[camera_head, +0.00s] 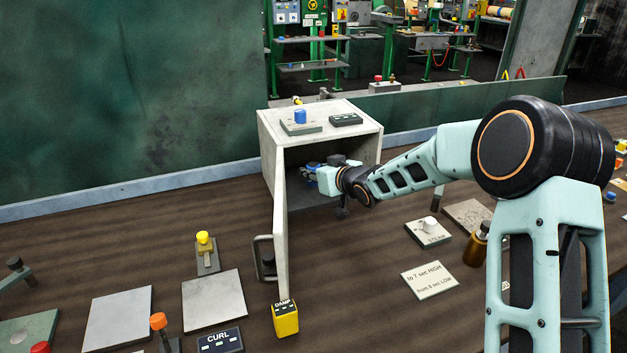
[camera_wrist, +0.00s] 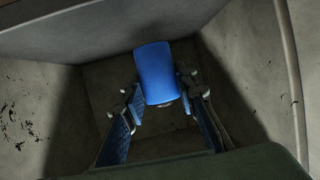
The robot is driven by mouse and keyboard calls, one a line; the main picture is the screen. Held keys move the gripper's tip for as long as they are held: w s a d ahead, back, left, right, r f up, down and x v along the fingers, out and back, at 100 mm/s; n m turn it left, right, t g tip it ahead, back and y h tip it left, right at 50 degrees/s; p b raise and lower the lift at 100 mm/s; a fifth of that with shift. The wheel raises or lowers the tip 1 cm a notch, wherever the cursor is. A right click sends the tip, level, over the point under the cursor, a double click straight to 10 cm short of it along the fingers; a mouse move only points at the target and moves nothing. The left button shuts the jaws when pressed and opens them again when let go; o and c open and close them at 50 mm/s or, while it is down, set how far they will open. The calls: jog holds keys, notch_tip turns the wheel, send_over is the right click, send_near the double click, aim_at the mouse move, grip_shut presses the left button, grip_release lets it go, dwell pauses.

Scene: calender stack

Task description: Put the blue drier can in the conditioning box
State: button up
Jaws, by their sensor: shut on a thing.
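The conditioning box (camera_head: 268,150) is a pale grey box at the back of the table, with its door (camera_head: 281,235) swung open toward me. My gripper (camera_head: 311,172) is inside the box through the open front. In the wrist view, my gripper (camera_wrist: 158,92) is shut on the blue drier can (camera_wrist: 156,68), with a finger on each side of it. Grey box walls surround the can. I cannot tell whether the can touches the box floor. In the head view, the can cannot be told apart from the gripper's blue parts.
A blue knob (camera_head: 300,116) and a small dark panel (camera_head: 346,119) sit on the box top. A yellow DAMP block (camera_head: 285,319) stands by the door's near end.

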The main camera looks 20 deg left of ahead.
jog(key=shift+f, duration=1.25)
jog(key=shift+f, duration=0.25)
jog(key=o, duration=1.2)
jog(key=shift+r, duration=0.15)
jog(key=shift+r, duration=0.25)
jog(key=v, duration=1.2)
jog(key=shift+p, duration=0.4)
